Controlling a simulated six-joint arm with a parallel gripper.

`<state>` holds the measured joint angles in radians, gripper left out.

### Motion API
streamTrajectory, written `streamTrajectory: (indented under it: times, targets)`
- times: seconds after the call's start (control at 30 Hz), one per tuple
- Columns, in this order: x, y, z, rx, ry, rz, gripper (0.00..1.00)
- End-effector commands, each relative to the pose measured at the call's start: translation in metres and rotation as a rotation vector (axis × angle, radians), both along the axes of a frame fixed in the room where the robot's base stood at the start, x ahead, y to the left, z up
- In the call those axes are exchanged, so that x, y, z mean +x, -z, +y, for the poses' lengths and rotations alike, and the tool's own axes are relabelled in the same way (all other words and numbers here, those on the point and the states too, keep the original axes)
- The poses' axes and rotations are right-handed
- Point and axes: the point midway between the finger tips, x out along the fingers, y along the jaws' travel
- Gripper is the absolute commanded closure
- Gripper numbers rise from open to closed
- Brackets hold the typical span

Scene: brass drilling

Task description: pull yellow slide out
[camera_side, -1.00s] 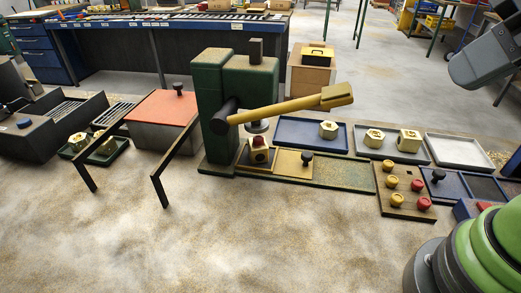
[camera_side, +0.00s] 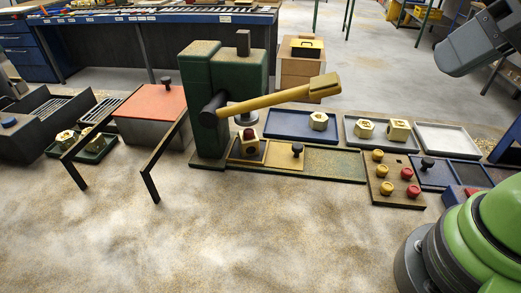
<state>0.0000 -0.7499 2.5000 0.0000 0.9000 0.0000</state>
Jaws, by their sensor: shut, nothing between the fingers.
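The yellow slide (camera_side: 276,160) is a flat yellow plate with a black knob (camera_side: 297,150) standing on it. It lies in a long green track (camera_side: 335,164) at the foot of the green press (camera_side: 208,90). At its left end, under the press head, a brass block (camera_side: 249,148) with a red top sits on a dark plate. The yellow press lever (camera_side: 285,96) reaches up to the right above the slide. My gripper is not in view; only grey and green parts of my arm show at the right edge.
A brown board (camera_side: 395,198) with yellow and red knobs stands right of the track. The floor in front is clear.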

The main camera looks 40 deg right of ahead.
Motion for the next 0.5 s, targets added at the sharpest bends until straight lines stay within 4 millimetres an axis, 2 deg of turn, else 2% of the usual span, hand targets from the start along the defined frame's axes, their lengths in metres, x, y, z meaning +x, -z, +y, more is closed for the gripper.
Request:
streamTrajectory:
  times: [0.23, 0.27, 0.37, 0.5]
  targets:
    - [0.000, 0.000, 0.000, 0.000, 0.000, 0.000, 1.00]
    - [0.000, 0.000, 0.000, 0.000, 0.000, 0.000, 0.98]
    - [0.002, -0.001, 0.000, -0.011, -0.013, 0.003, 0.75]
    - [0.022, -0.006, -0.001, -0.094, -0.121, 0.026, 0.46]
